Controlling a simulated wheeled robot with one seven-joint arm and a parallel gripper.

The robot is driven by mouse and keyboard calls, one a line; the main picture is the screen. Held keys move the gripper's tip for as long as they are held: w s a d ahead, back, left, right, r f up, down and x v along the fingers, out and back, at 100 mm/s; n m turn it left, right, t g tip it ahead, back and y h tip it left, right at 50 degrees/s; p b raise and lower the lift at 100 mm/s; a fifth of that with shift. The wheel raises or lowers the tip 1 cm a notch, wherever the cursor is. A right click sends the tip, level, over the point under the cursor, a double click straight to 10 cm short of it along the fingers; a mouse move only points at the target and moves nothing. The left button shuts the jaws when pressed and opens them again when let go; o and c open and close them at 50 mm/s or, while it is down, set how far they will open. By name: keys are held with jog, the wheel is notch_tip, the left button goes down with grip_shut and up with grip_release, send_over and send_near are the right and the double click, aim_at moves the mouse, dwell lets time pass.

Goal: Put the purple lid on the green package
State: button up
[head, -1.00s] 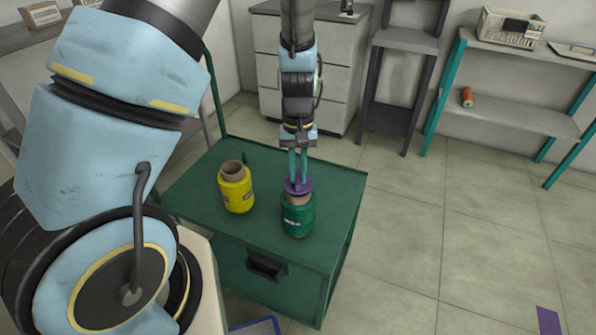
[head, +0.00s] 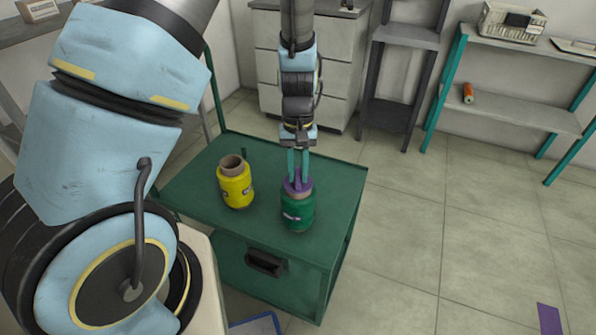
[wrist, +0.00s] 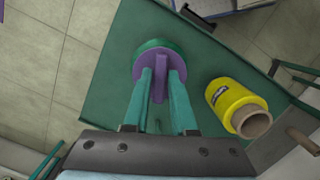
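The purple lid (head: 298,184) is at the top of the green package (head: 298,212), which stands upright on the green cart. In the wrist view the lid (wrist: 152,75) covers most of the green package (wrist: 158,45), whose green edge shows beyond it. My gripper (head: 298,182) points down with its teal fingers on either side of the lid's raised purple grip. The fingers (wrist: 155,75) look closed on that grip. A little of the package's brown core shows beside the lid in the head view. I cannot tell whether the lid is fully seated.
A yellow package (head: 236,183) with a brown open core stands left of the green one on the cart top (head: 335,185). Behind the cart are white drawers (head: 335,70) and shelves (head: 500,100) with an orange spool (head: 468,93). The cart's right side is clear.

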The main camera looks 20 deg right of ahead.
jog(key=o, duration=0.4)
jog(key=shift+r, duration=0.1)
notch_tip(320, 180, up, 10)
jog(key=w+r+b, duration=0.1)
jog(key=w, duration=0.1)
jog(key=a+r+n+t, duration=0.1)
jog(key=a, duration=0.7)
jog(key=a+r+t, duration=0.1)
jog(key=a+r, duration=0.1)
jog(key=a, duration=0.7)
jog(key=a+r+n+t, duration=0.1)
jog(key=a, duration=0.7)
jog(key=shift+s+a+r+n+h, duration=0.2)
jog(key=shift+s+n+h, duration=0.1)
jog(key=shift+s+h, duration=0.1)
